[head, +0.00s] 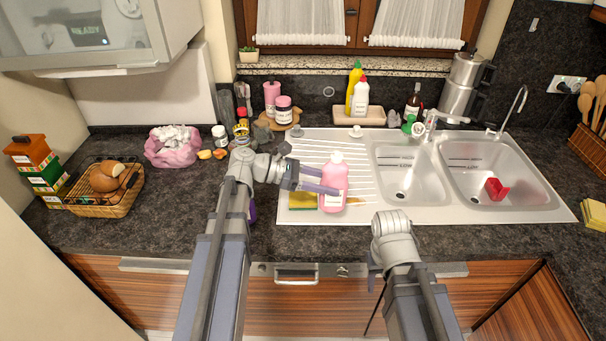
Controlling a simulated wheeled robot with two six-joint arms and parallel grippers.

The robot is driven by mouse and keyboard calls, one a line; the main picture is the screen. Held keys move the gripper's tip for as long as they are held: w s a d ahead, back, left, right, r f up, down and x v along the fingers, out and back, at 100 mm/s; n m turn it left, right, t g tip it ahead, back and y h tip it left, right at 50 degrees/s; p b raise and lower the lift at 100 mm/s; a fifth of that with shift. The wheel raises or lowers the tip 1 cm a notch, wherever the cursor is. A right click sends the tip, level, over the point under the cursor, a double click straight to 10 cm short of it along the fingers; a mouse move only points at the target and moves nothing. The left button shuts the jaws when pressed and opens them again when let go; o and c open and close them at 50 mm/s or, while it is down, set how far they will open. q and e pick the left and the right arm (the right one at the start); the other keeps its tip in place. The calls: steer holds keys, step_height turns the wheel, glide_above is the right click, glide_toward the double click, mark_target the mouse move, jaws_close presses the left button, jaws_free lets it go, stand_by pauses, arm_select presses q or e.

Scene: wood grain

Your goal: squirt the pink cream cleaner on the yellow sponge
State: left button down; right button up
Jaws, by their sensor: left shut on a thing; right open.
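The pink cream cleaner bottle (334,172) is roughly upright over the ribbed drainboard of the sink, with its pale cap at the top. My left gripper (326,183) reaches it from the left and is shut on its body. I cannot tell whether the bottle's base touches the drainboard. The yellow sponge (303,203) lies on the drainboard just left of the bottle, below my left gripper's fingers, which partly cover it. My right gripper (374,285) is low at the counter's front edge, open and away from both; its fingers show only partly.
Two sink basins (404,178) lie to the right, with a red item (495,189) in the far one. Bottles (360,97) stand on a tray behind.

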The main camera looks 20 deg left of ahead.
mark_target(329, 198)
arm_select(q)
steer(key=f+b, duration=0.1)
steer(key=f, duration=0.1)
steer(key=f+b, duration=0.3)
steer(key=f, duration=0.1)
steer(key=shift+w+d, duration=0.25)
steer(key=shift+w, duration=0.05)
steer(key=w+a+r+n+t+y+p, duration=0.1)
steer(key=w+a+n+t+y, duration=0.3)
steer(key=a, duration=0.7)
steer(key=w+r+n+t, duration=0.1)
steer(key=w+n+t, duration=0.1)
steer(key=w, duration=0.2)
steer(key=shift+r+t+p, duration=0.15)
steer(key=shift+t+p, duration=0.2)
steer(key=shift+t, duration=0.05)
arm_select(e)
steer(key=f, duration=0.3)
steer(key=shift+w+d+f, duration=0.3)
steer(key=shift+w+f, duration=0.05)
steer(key=shift+f, duration=0.05)
arm_select(q)
steer(key=shift+a, duration=0.1)
